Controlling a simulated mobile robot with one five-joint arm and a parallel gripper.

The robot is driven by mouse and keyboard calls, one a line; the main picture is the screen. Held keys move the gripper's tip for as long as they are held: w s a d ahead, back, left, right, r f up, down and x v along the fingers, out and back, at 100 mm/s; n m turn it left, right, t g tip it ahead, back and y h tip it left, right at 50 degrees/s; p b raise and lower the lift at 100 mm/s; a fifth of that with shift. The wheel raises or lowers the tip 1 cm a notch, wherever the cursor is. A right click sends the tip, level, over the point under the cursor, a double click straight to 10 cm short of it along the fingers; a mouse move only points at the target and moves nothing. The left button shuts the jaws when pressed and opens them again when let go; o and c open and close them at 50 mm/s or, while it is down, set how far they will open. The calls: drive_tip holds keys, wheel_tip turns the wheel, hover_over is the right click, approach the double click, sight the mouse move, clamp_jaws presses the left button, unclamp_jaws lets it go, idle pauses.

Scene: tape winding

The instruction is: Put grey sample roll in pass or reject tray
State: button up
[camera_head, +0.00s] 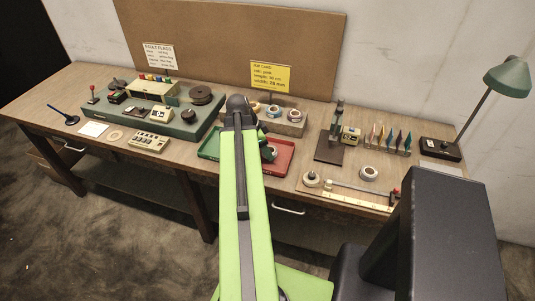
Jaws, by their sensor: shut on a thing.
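My gripper (266,152) shows as a dark shape at the right side of my green arm, mostly hidden behind it. It is shut on a small grey roll, the grey sample roll (271,153), which shows only partly. The roll is over or in the left part of the red tray (287,160); I cannot tell whether it touches the tray floor. The green tray (208,147) lies left of the arm, its right part hidden by it. The visible part of the green tray looks empty.
A green winding machine (188,130) stands to the left. A wooden rack with several rolls (290,124) stands behind the trays. A yellow job card (270,75) is at the back. A ruler board (350,196) and a white roll (369,173) lie to the right.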

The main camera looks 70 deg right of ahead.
drive_tip(key=shift+f, duration=0.9)
drive_tip(key=shift+r, duration=0.25)
drive_tip(key=shift+f, duration=0.25)
drive_tip(key=o, duration=1.4)
drive_tip(key=shift+r, duration=0.1)
drive_tip(key=shift+o, duration=0.2)
drive_tip(key=shift+r, duration=0.3)
drive_tip(key=p+v, duration=1.1)
drive_tip(key=shift+a+r, duration=0.2)
drive_tip(key=shift+r, duration=0.1)
